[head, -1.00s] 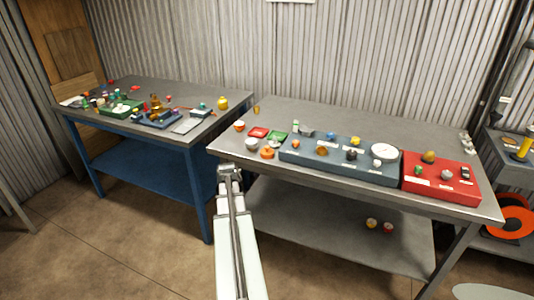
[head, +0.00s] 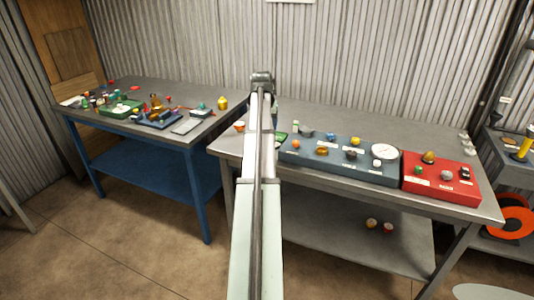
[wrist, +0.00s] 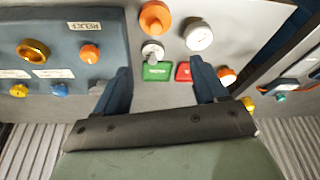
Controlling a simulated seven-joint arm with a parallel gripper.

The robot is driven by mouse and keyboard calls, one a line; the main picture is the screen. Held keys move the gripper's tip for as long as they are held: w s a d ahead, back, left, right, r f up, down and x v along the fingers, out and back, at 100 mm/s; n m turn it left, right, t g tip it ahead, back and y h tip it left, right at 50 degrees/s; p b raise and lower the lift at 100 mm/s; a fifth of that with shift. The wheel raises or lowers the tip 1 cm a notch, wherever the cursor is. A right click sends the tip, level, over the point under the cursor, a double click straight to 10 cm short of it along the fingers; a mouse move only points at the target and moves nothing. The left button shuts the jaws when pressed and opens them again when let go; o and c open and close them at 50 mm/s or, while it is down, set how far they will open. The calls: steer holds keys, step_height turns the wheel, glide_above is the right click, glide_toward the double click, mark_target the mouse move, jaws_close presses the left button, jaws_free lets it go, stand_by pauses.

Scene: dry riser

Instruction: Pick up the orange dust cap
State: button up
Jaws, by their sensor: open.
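Several orange pieces are in view, and I cannot tell for sure which is the dust cap. In the wrist view, a large round orange cap (wrist: 155,17) lies on the grey bench at the top, beyond my fingertips; my arm hides it in the head view. A smaller orange piece (wrist: 227,76) is right of my fingers; it also shows in the head view (head: 239,126). Another orange knob (wrist: 90,53) sits on the blue panel. My gripper (wrist: 160,66) is open and empty above the bench, with its fingers spread either side of the small trays.
A green tray (wrist: 157,71) and a red tray (wrist: 184,71) lie between my fingers in the picture. A white round piece (wrist: 199,35) is beside the large orange cap. The blue panel (head: 330,168) and red panel (head: 440,188) fill the bench's right.

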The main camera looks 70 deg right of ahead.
steer(key=shift+m+y, duration=0.3)
steer(key=shift+m, duration=0.1)
steer(key=x, duration=0.5)
steer(key=a+x, duration=0.1)
steer(key=x, duration=0.2)
steer(key=shift+s+f, duration=0.4)
steer(key=shift+f, duration=0.1)
steer(key=shift+a+x, duration=0.2)
steer(key=shift+x, duration=2.45)
steer(key=shift+c, duration=0.3)
steer(key=c, duration=0.7)
